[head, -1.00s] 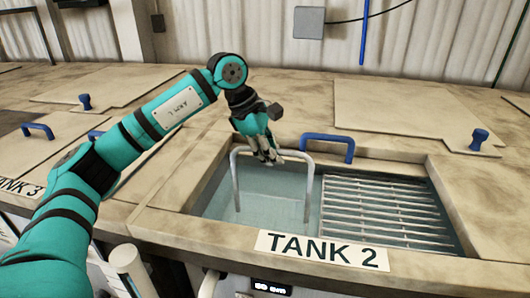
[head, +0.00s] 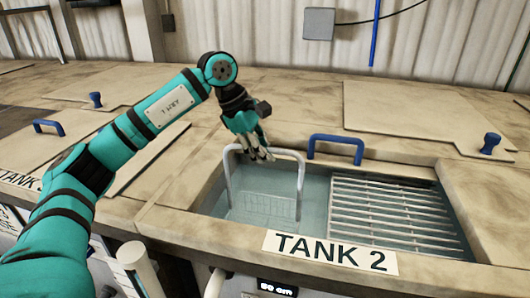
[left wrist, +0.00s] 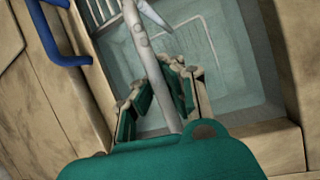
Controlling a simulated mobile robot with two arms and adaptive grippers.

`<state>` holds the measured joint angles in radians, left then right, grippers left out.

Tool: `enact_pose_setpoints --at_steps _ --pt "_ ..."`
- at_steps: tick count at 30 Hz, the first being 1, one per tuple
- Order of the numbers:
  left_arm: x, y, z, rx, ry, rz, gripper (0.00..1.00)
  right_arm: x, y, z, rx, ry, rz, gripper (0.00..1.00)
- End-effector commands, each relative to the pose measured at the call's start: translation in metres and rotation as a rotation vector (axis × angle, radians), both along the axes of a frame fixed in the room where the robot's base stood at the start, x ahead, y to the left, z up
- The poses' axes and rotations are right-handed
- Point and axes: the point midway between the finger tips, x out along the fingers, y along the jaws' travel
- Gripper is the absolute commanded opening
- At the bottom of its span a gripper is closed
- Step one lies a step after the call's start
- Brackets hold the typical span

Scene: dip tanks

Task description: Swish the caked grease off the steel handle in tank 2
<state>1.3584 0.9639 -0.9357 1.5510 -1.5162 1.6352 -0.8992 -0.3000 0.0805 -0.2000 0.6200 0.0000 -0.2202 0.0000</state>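The steel handle (head: 301,182) is a pale upside-down U standing in the water of tank 2 (head: 316,205). A faint wire frame (head: 265,207) shows under it in the water. My left gripper (head: 258,153) is at the handle's top bar, left of its middle. The fingers hide part of the bar. A few small dark marks show on the bar; I cannot tell whether they are grease. My right gripper is not in view.
A slatted metal rack (head: 390,212) fills the right side of the tank opening. A blue handle (head: 337,148) stands at the tank's back edge, close to my left gripper. A flat lid (head: 400,115) with a blue knob (head: 489,143) lies behind on the right.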

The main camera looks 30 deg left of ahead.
Motion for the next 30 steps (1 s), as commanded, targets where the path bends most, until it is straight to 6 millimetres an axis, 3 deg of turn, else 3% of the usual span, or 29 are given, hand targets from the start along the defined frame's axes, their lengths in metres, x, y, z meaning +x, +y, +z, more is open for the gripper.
enact_pose_setpoints --at_steps 6,17,30 --pt "0.004 -0.015 0.002 -0.001 -0.004 -0.002 0.0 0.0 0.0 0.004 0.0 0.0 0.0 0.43" --pt "0.005 -0.017 0.002 -0.001 -0.004 -0.001 0.0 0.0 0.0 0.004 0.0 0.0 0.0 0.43" --pt "0.011 -0.04 0.002 -0.001 -0.004 -0.001 0.0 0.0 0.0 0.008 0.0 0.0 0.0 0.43"
